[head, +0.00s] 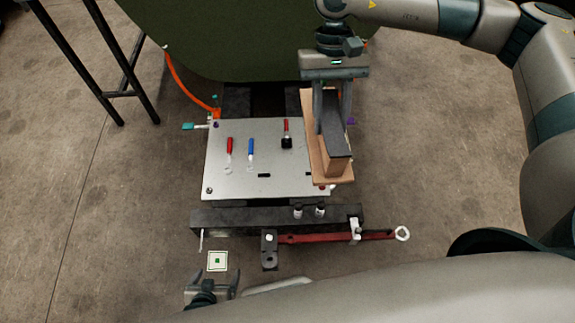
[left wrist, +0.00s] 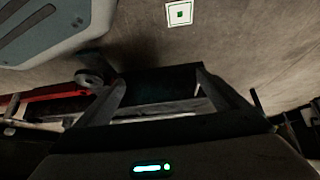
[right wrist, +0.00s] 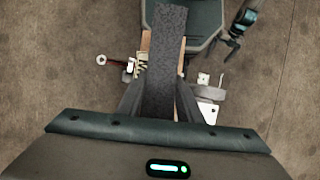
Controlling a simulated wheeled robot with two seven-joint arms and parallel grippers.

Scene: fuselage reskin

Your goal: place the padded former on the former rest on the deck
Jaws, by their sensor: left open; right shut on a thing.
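The padded former (head: 339,145), a tan wooden block with a dark grey padded top, is in my right gripper (head: 333,108). Its fingers are shut on the former's sides. The former is over the right edge of the pale deck (head: 225,175); I cannot tell whether it touches anything below. A tan board (head: 319,165) shows beneath the block; I cannot tell whether it is the rest or part of the former. In the right wrist view the dark pad (right wrist: 165,60) runs between the fingers. My left gripper (head: 211,284) is open and empty near the bottom of the head view.
A red-handled tool (head: 229,147), a blue-handled tool (head: 251,147) and a red-and-black tool (head: 287,135) lie on the deck. A dark beam (head: 245,217) and red bar (head: 330,238) are in front. A green panel (head: 225,40) stands behind. An orange hose (head: 180,82) curves at left.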

